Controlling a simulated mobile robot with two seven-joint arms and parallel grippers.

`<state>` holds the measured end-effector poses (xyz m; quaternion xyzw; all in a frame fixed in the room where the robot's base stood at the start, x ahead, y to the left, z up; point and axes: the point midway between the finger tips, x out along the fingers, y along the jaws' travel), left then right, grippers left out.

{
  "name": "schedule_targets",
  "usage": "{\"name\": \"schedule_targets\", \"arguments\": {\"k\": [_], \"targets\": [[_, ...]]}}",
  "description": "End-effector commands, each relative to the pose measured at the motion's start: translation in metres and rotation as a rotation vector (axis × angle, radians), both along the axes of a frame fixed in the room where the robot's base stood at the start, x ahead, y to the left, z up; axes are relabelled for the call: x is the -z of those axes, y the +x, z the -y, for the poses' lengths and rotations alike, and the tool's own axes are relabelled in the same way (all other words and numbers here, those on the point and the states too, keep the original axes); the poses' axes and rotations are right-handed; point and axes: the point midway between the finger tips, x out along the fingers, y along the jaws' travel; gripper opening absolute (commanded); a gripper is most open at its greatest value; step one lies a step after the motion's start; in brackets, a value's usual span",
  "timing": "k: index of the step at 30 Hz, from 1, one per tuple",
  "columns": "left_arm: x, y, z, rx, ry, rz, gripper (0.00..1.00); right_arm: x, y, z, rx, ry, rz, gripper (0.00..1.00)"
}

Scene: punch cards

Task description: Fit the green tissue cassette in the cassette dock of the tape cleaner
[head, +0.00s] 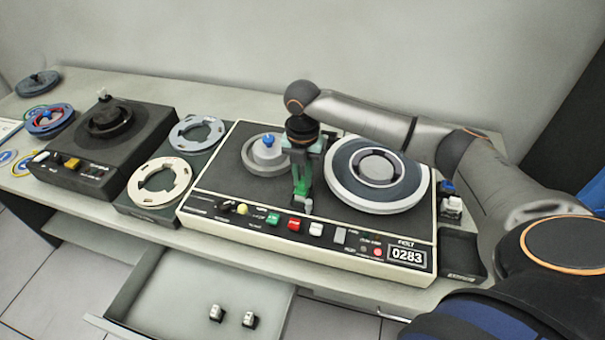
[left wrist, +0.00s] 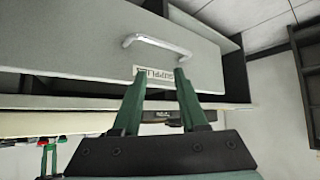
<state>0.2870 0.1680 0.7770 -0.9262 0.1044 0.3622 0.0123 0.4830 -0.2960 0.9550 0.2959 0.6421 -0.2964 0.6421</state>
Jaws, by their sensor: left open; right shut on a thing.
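The tape cleaner (head: 330,255) is the large cream-edged machine in the middle of the table, with a grey hub, a large reel and the number 0283 on its front. My right gripper (head: 303,190) is over the middle of its deck, pointing down between hub and reel, just behind the front buttons. It is shut on a small green piece, apparently the green tissue cassette (head: 302,187), mostly covered by the fingers. The dock is hidden or too small to make out; I cannot tell whether the cassette touches it. My left gripper (left wrist: 159,82) is open and empty before a drawer front.
An open drawer (head: 150,305) holds two small pieces (head: 232,316) below the table front. A dark machine (head: 95,145) and a tray with two pale rings (head: 160,187) stand left. A dark bin (head: 461,258) is at the right. The left wrist view shows a drawer handle (left wrist: 157,43).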

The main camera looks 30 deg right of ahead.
Motion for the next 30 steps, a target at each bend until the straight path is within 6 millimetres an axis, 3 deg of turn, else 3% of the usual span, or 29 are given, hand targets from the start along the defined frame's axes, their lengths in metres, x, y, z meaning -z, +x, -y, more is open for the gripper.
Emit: {"name": "schedule_targets", "arguments": {"k": [8,9,18,23,27,30], "targets": [[0.0002,-0.0002,0.0000,0.000,0.000,0.000,0.42,0.0070,0.0001,-0.0002,0.000,0.001,0.001,0.00],[0.0002,-0.0002,0.0000,0.000,0.000,-0.001,0.42,0.0074,0.0002,-0.0002,0.000,0.001,0.001,0.20],[0.0003,-0.0003,0.0000,0.000,0.000,-0.001,0.42,0.0070,0.0002,-0.0001,0.000,0.001,0.001,0.54],[0.0004,-0.0003,0.0000,0.000,0.000,-0.001,0.42,0.0070,0.0002,-0.0001,0.000,0.001,0.001,0.54],[0.0004,-0.0003,0.0000,0.000,0.000,-0.001,0.42,0.0072,0.0001,-0.0001,0.000,0.000,0.000,0.42],[0.0004,-0.0003,0.0000,0.000,0.000,-0.001,0.42,0.0072,0.0001,-0.0001,0.000,0.000,0.000,0.42]]}}
